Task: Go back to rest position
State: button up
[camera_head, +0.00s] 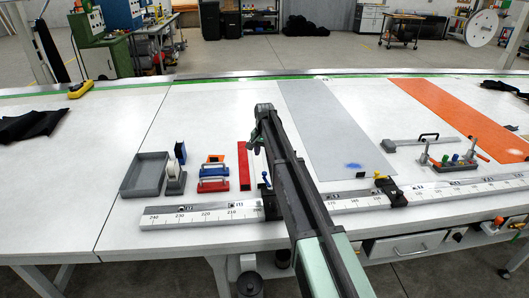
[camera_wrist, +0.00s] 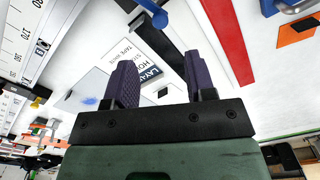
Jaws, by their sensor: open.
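My gripper (camera_wrist: 160,75) is open in the wrist view. Its two dark ridged fingers stand apart with nothing held between them. In the head view my arm reaches from the bottom edge over the white table (camera_head: 110,135). The small gripper end (camera_head: 256,143) hangs near the red bar (camera_head: 243,165), partly hidden by the arm. The red bar also shows in the wrist view (camera_wrist: 229,42), to the right of the fingers. A label with partly readable printed text (camera_wrist: 135,60) lies behind the fingers.
A grey tray (camera_head: 145,175), tape dispenser (camera_head: 176,178), blue-handled block (camera_head: 214,170) and red-handled block (camera_head: 214,184) stand left of my arm. A long ruler rail (camera_head: 195,215) crosses the front. A grey strip (camera_head: 325,125) and orange strip (camera_head: 450,110) lie right. The table's left middle is clear.

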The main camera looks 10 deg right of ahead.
jog(key=s+a+f+n+b, duration=0.2)
jog(key=s+n, duration=0.1)
jog(key=s, duration=1.7)
jog(key=s+a+f+n+b, duration=0.2)
jog(key=s+f+n+b, duration=0.1)
jog(key=s, duration=1.8)
jog(key=shift+a+f+n, duration=0.2)
jog(key=shift+n, duration=0.3)
